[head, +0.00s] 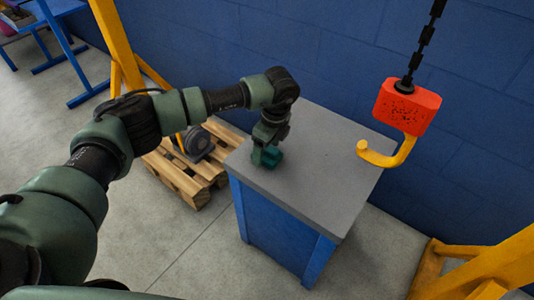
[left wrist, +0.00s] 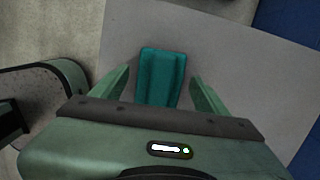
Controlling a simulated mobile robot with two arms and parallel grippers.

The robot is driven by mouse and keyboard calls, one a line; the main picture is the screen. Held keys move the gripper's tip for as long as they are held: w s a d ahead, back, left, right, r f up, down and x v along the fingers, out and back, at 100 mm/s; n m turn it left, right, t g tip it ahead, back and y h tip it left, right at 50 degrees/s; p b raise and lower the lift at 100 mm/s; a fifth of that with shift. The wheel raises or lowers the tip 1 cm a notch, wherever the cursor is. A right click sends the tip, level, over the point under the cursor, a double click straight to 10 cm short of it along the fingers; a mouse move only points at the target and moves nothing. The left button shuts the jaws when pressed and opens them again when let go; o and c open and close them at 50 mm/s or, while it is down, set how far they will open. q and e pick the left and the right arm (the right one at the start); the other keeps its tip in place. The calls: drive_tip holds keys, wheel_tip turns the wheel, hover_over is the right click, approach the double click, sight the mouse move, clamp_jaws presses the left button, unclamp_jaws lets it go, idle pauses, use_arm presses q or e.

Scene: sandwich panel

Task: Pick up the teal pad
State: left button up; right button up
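The teal pad (left wrist: 162,76) lies between the two fingers of my left gripper (left wrist: 160,88) in the left wrist view. The fingers are spread, with grey surface showing between each finger and the pad. In the head view the left gripper (head: 266,157) points down at the left part of the grey tabletop (head: 310,195), and the teal pad is mostly hidden by it or hard to tell apart from it. My right gripper is not in either view.
A yellow hook with a red block (head: 406,106) hangs on a black chain at the table's right side. A blue wall (head: 330,50) is behind. The tabletop's middle is clear.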

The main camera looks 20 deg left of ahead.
use_arm(q)
drive_tip(key=c, duration=1.2)
drive_tip(key=shift+r, duration=0.15)
drive_tip(key=shift+r, duration=0.3)
wheel_tip(320, 180, up, 19)
drive_tip(key=p, duration=0.1)
drive_tip(key=shift+p, duration=0.4)
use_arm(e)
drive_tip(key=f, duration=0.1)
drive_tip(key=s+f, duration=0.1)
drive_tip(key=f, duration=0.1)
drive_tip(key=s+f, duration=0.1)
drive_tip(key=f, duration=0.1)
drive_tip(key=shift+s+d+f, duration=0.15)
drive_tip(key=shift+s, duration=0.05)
use_arm(q)
drive_tip(key=shift+r, duration=0.1)
